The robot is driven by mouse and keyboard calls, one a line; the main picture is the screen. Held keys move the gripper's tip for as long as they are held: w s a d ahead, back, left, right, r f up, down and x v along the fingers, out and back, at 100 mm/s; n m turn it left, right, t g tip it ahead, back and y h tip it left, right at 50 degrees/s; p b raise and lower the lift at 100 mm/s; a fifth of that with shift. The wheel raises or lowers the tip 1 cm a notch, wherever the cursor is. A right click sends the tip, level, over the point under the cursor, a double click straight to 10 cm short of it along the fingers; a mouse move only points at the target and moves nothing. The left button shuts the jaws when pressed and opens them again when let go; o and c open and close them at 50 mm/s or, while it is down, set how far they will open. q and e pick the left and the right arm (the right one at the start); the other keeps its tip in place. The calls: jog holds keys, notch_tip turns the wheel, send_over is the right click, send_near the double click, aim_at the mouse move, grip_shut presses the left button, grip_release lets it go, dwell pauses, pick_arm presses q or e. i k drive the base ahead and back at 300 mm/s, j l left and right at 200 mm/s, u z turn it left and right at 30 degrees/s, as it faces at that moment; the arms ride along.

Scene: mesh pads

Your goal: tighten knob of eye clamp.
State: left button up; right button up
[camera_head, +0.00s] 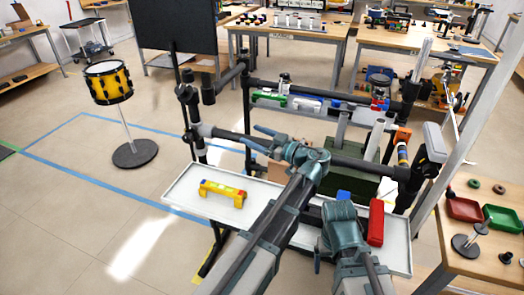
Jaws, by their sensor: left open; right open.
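A black pipe frame (226,135) stands in front of me, with dark clamp fittings (186,92) on its left upright and a grey collar (205,130) at the left of its crossbar. I cannot tell which fitting is the eye clamp, and its knob is not clearly visible. My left gripper (257,135) is open in front of the crossbar, fingers pointing left, right of the collar and apart from it. The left arm hides part of the crossbar. My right gripper (330,232) is open and lower, over the white tray, left of a red box (376,222).
The white tray (180,196) holds a yellow bridge-shaped piece (222,193). A wooden table (470,268) with red and green trays stands at right. A yellow drum (108,82) stands at left. Open floor lies between drum and frame. Workbenches (290,25) are behind.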

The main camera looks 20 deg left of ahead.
aim_at(430, 170)
jog(key=k, duration=0.65)
jog(key=z, duration=2.45)
jog(key=k+j, duration=0.15)
jog(key=j, duration=0.2)
jog(key=k+j, duration=0.1)
jog(key=j, duration=0.25)
jog(key=k+j, duration=0.15)
jog(key=j, duration=0.2)
jog(key=k+j, duration=0.15)
jog(key=j, duration=0.6)
jog(key=k+j, duration=0.1)
jog(key=j, duration=0.65)
jog(key=i, duration=0.05)
